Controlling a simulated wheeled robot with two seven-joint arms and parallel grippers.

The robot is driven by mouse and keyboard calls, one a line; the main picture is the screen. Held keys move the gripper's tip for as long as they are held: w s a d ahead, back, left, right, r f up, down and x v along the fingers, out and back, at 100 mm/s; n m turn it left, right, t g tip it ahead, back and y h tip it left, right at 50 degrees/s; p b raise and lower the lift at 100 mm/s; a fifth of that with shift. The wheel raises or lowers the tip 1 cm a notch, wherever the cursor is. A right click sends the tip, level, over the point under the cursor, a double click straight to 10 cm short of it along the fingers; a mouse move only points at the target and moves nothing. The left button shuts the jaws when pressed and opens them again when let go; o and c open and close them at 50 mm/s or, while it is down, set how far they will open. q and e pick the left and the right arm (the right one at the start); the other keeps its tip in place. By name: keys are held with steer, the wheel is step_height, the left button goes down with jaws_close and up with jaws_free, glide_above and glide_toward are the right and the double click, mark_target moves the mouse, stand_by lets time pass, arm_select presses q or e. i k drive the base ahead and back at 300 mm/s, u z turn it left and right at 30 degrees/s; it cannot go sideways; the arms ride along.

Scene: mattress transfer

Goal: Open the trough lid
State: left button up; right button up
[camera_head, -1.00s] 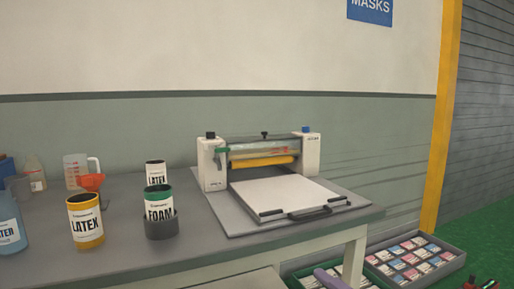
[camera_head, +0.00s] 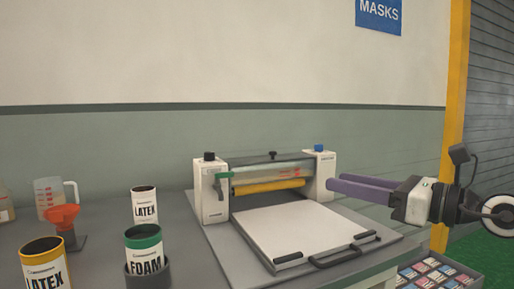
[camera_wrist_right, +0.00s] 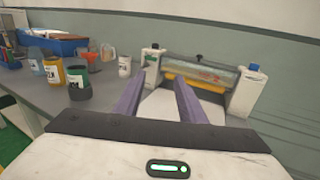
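A roller machine stands on the bench, with a white left end block (camera_head: 210,195) and a white right end block (camera_head: 320,172). Between them lies the trough lid (camera_head: 268,169), a clear-grey cover with a small dark knob (camera_head: 273,155) on top; it looks shut. The lid also shows in the right wrist view (camera_wrist_right: 208,72). A yellow roller (camera_head: 268,186) lies below it. My right gripper (camera_head: 334,183) comes in from the right, just beside the right end block. Its purple fingers are apart and empty in the right wrist view (camera_wrist_right: 165,80). My left gripper is not in view.
A white plate (camera_head: 300,228) with black handles lies in front of the roller. Latex and foam cans (camera_head: 145,250), an orange funnel (camera_head: 61,215) and a measuring jug (camera_head: 52,195) stand to the left. A crate of small boxes (camera_head: 430,275) is at lower right.

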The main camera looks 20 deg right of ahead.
mark_target(273, 156)
steer(key=i, duration=1)
